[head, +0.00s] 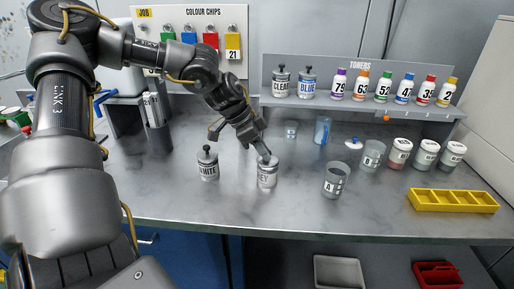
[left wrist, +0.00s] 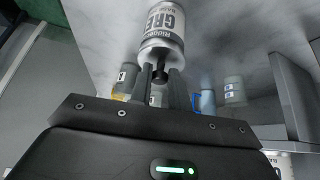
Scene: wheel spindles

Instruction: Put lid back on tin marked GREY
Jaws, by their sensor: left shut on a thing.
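The tin marked GREY (head: 267,178) stands upright on the grey workbench; its label also shows in the left wrist view (left wrist: 164,22). My left gripper (head: 264,157) reaches down from above to the tin's top. It is shut on the dark knob of the lid (left wrist: 158,74), which sits between the two fingers. The lid's disc (left wrist: 161,54) appears against the tin's mouth; I cannot tell whether it is fully seated. In the head view the fingers hide most of the lid. My right gripper is not in view.
The WHITE tin (head: 208,168) with a black knob stands left of GREY. A clear cup (head: 333,183) stands to the right. A small white lid with a blue knob (head: 354,143), lidded pots (head: 400,151) and a yellow tray (head: 452,201) are further right. The toner shelf (head: 360,101) is behind.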

